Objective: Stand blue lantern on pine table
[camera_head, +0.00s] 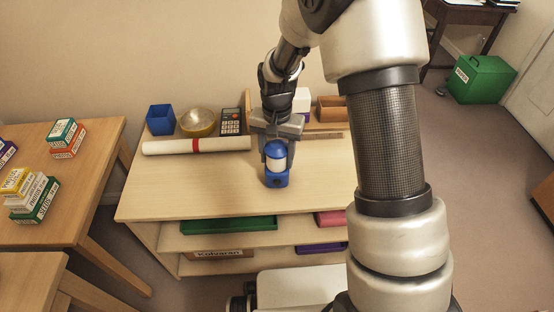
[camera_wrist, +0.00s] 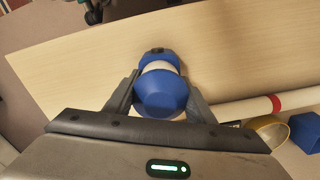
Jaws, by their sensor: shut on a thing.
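The blue lantern (camera_head: 276,164), with a white middle band, is upright over the light wooden top of a shelf unit (camera_head: 200,190). I cannot tell whether its base touches that top. My gripper (camera_head: 275,146) comes down from above and is shut on the lantern. In the wrist view the lantern (camera_wrist: 162,90) sits between the two fingers of my gripper (camera_wrist: 160,100). Two wooden tables stand at the left, one farther back (camera_head: 85,135) and one nearer (camera_head: 25,275). I cannot tell which surface is the pine table.
A white roll with a red band (camera_head: 170,146), a blue cup (camera_head: 160,119), a yellowish bowl (camera_head: 198,121) and a calculator (camera_head: 231,121) are at the unit's back. Boxes (camera_head: 35,200) stack on the back-left table. A green crate (camera_head: 482,80) is on the floor. The unit's front left is clear.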

